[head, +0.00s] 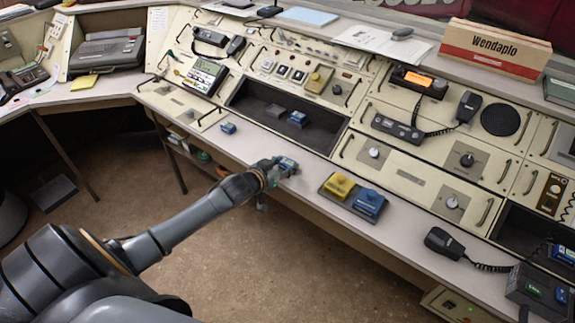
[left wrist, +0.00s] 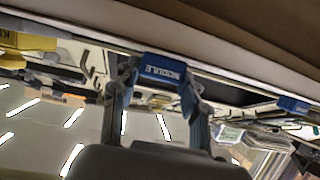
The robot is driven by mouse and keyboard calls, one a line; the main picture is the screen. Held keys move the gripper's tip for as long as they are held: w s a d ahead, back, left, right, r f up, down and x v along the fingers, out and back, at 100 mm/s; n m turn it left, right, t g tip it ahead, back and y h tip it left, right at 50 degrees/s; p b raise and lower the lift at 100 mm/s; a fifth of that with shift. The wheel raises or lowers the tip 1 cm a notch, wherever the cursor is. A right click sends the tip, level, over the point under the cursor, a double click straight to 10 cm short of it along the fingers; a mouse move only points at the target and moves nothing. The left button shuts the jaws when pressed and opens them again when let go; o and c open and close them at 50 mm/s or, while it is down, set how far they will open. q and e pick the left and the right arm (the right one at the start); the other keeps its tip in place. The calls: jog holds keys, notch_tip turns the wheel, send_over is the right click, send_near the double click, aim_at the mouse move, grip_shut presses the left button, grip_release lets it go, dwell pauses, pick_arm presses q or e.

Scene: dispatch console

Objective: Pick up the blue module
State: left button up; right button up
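A blue module (head: 287,165) is at the front edge of the console desk, at the tip of my left gripper (head: 272,174). In the left wrist view, which is upside down, the module (left wrist: 163,68) shows the word MODULE and sits between the two fingertips (left wrist: 160,82). The fingertips are close against its sides, but I cannot tell whether they press on it or whether it is lifted. My right gripper is not in view.
A small blue block (head: 228,127) lies on the desk behind the gripper. More blocks (head: 297,118) lie in a dark console recess. A black handset (head: 445,241) with a coiled cord lies at the right. The desk edge runs just under my gripper, with open floor in front.

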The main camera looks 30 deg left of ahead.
pick_arm(q)
jog(key=shift+r, duration=0.15)
jog(key=shift+c, duration=0.3)
jog(key=shift+r, duration=0.25)
notch_tip(320, 180, up, 3)
jog(key=shift+f, duration=0.15)
jog(key=s+a+r+p, duration=0.1)
jog(key=s+a+r, duration=0.8)
jog(key=s, duration=0.1)
jog(key=shift+s+a+r, duration=0.2)
jog(key=shift+a+r, duration=0.05)
dwell(0.7)
